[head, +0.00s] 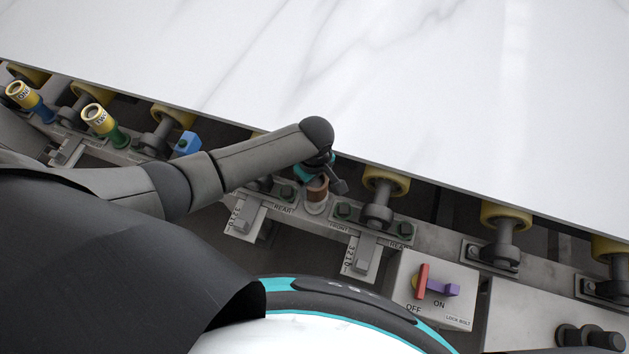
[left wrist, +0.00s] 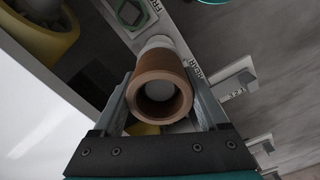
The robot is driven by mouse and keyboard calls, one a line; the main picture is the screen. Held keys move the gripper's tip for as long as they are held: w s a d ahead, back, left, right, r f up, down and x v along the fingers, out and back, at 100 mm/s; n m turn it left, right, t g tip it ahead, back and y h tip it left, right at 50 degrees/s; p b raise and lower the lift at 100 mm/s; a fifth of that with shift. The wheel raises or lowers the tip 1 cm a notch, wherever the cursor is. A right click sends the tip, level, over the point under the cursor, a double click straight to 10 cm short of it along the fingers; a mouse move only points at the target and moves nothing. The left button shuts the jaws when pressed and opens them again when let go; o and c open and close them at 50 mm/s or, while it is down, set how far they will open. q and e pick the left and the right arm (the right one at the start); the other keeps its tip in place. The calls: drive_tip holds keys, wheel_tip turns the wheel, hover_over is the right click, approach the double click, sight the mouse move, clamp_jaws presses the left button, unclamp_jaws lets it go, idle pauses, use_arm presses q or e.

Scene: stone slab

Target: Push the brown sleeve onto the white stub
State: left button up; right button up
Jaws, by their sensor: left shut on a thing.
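The brown sleeve (head: 317,190) is a short hollow tube, seen end-on in the left wrist view (left wrist: 160,66). My left gripper (head: 320,176) is shut on it, one finger on each side, as the left wrist view (left wrist: 160,82) shows. The white stub (head: 316,208) shows directly below the sleeve, and its pale lower part shows beyond the sleeve in the left wrist view (left wrist: 158,42). A round white end shows inside the sleeve's bore, so the sleeve appears to be around the stub. How deep it sits is hidden. My right gripper is not in view.
A white marble slab (head: 400,80) overhangs the grey rail (head: 290,210). Yellow rollers (head: 385,181) stand along its edge. A lock-bolt box with a red and purple switch (head: 436,285) is at lower right.

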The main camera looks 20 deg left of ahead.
use_arm(q)
drive_tip(key=shift+f+b, duration=0.35)
drive_tip(key=shift+f, duration=0.2)
drive_tip(key=o, duration=1.4)
drive_tip(key=shift+c, duration=0.2)
drive_tip(key=shift+r, duration=0.15)
wheel_tip(320, 180, up, 15)
drive_tip(key=p, duration=0.5)
